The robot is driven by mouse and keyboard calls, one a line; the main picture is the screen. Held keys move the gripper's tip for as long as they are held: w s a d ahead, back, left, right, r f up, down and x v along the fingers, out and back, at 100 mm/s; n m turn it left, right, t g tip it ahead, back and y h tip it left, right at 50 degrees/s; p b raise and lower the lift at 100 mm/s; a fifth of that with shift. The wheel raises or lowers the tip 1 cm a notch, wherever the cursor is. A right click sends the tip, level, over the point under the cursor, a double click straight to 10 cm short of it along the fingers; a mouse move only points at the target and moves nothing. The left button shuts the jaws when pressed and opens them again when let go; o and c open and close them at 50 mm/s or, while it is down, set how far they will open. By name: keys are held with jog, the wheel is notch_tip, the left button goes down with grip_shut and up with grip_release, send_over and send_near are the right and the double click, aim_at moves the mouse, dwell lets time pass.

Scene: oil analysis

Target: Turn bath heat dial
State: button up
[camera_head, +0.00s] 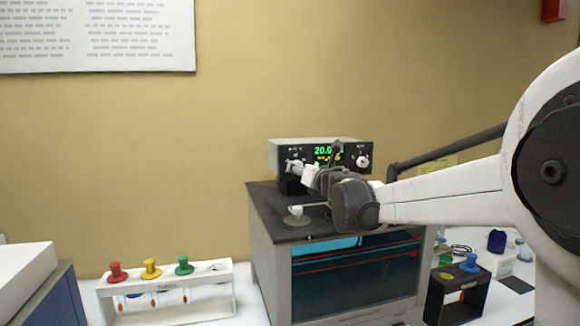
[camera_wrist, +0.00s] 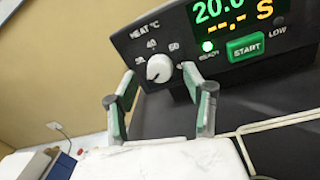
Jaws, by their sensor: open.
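The bath heat dial (camera_wrist: 159,68) is a white knob with a pointer, under the label HEAT °C, on the left of the black control panel (camera_wrist: 216,61). In the head view the dial (camera_head: 296,166) is at the panel's left. My gripper (camera_wrist: 157,86) is open, with one finger on each side of the dial in the wrist view. I cannot tell whether the fingers touch it. In the head view my gripper (camera_head: 303,172) reaches the dial from the right. The display (camera_head: 327,152) reads about 20.0 in green.
The control unit stands on a dark-topped bath cabinet (camera_head: 262,205). A green START button (camera_wrist: 246,47) is right of the dial. A white rack (camera_head: 190,312) with red, yellow and green knobs is at left. A black rack (camera_head: 447,303) with a blue knob is at right.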

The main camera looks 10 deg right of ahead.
jog(key=shift+w+a, duration=0.25)
jog(key=shift+w, duration=1.05)
jog(key=c, duration=1.1)
jog(key=shift+m, duration=0.4)
jog(key=m+b, duration=0.2)
jog(key=m, duration=0.3)
jog(key=m+b, duration=0.2)
jog(key=m, duration=0.4)
jog(key=shift+f+t+h, duration=0.15)
jog(key=shift+t+h, duration=0.15)
jog(key=shift+t, duration=0.1)
jog(key=shift+m, duration=0.4)
